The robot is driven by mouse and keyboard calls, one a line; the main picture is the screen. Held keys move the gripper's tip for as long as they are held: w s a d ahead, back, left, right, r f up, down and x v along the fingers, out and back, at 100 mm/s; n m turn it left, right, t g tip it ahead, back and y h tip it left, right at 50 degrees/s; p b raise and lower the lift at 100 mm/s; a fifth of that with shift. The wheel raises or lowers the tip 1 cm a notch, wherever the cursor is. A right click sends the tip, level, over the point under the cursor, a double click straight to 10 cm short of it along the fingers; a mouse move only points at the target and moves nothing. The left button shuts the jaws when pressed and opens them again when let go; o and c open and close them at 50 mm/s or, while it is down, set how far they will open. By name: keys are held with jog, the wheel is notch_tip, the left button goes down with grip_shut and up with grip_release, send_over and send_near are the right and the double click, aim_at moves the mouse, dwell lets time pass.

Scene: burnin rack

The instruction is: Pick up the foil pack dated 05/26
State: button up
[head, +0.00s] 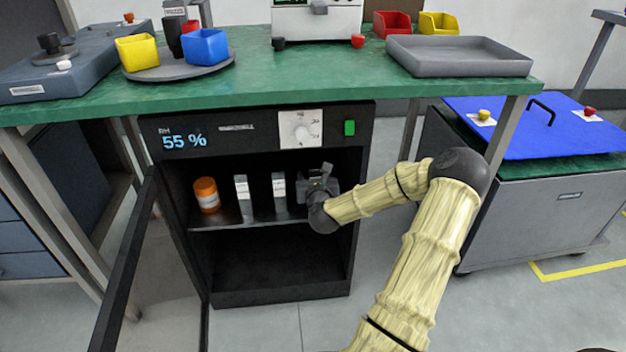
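Two upright narrow pale packs stand on the shelf of the open dry cabinet: a left pack (242,191) and a right pack (278,187). Their print is too small to read, so I cannot tell which is dated 05/26. My gripper (317,181) is inside the cabinet at the right end of the shelf, right of the right pack. A grey shape around the gripper may be part of it or something behind it. The fingertips are too small and dark to show whether they are open or shut, or hold anything.
An orange jar (206,195) stands at the shelf's left. The cabinet (270,285) sits under a green bench (300,68), its door (125,270) swung open at left. The lower compartment looks empty. A grey chest with a blue lid (540,125) stands at right.

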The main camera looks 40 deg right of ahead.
jog(key=c, duration=1.3)
jog(key=shift+o, duration=0.2)
jog(key=shift+r, duration=0.1)
jog(key=shift+r+p, duration=0.45)
notch_tip(320, 180, up, 3)
jog(key=shift+r+p, duration=0.15)
jog(key=shift+p, duration=1.1)
jog(key=p, duration=1.5)
send_near(314, 165)
notch_tip(314, 165, down, 4)
jog(key=s+a, duration=0.2)
jog(key=s, duration=0.1)
jog(key=shift+f+p+v, duration=0.1)
jog(key=shift+p+v, duration=0.05)
jog(key=shift+v, duration=0.5)
jog(key=shift+f+p+v, duration=0.15)
jog(key=shift+v, duration=0.5)
